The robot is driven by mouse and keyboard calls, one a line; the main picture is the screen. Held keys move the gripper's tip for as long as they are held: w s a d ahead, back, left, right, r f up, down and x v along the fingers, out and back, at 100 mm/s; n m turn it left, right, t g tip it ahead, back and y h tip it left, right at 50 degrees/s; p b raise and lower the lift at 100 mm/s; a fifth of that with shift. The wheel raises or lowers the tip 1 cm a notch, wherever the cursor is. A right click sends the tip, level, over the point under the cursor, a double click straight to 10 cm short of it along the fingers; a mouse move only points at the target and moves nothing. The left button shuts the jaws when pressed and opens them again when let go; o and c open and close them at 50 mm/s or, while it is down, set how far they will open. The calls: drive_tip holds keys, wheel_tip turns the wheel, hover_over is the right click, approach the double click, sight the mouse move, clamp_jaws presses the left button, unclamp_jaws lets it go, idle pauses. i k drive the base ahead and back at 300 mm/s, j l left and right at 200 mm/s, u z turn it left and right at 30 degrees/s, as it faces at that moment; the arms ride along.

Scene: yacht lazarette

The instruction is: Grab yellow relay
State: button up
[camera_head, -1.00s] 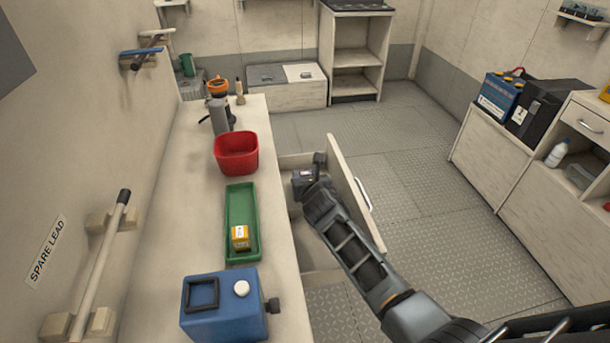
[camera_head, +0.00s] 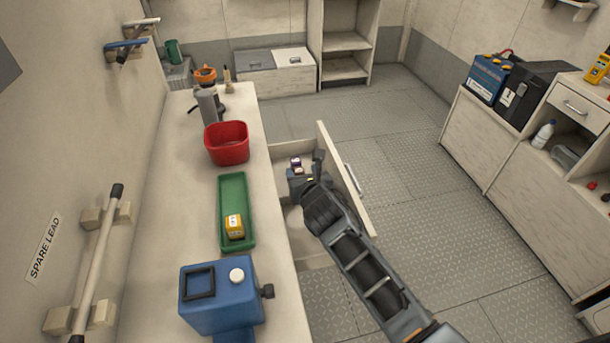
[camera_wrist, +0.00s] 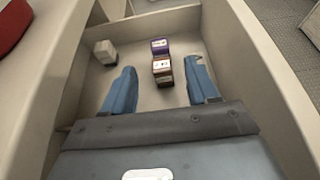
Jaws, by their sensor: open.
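A yellow relay (camera_head: 234,226) with a pale label sits in the green tray (camera_head: 233,186) on the bench in the head view. My gripper (camera_head: 306,172) is away from it, to the right, at the open drawer (camera_head: 341,180). In the wrist view my gripper (camera_wrist: 163,88) is open, its two blue fingers apart and pointing into the drawer. A brown block (camera_wrist: 162,70) with a pale label lies between and just beyond the fingertips. A purple block (camera_wrist: 159,45) lies right behind it, and a whitish block (camera_wrist: 105,52) lies to the left. No yellow relay shows in the wrist view.
A red bin (camera_head: 227,143) stands behind the green tray on the bench. The drawer's front panel rises on the right of my arm. The floor beyond the drawer is clear.

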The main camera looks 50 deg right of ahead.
sight(234, 227)
drive_tip(key=k+j, duration=0.7)
